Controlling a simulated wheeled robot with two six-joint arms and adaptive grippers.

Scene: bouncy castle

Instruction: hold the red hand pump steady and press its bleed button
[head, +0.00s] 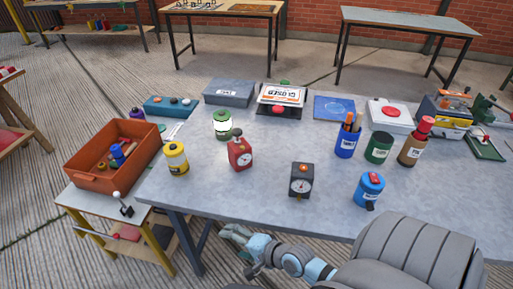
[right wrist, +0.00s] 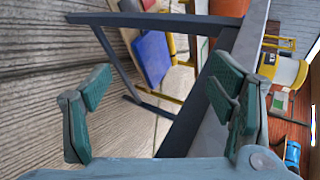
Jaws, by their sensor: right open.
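The red hand pump (head: 240,155) stands upright on the grey workbench (head: 258,198), left of its middle. It has a round dial on its front and a dark knob on top. I cannot make out which part is the bleed button. My right gripper (head: 234,234) is low at the bench's front edge, in front of the pump and clear of it. In the right wrist view the right gripper (right wrist: 160,108) is open, with nothing between its fingers. The pump is not clearly seen there. My left gripper is not in view.
A dark gauge box (head: 301,181) stands right of the pump, a yellow can (head: 176,159) left and a green-and-white can (head: 222,124) behind. A blue can (head: 369,190) is near the front edge. An orange bin (head: 85,160) sits left. Bare bench lies before the pump.

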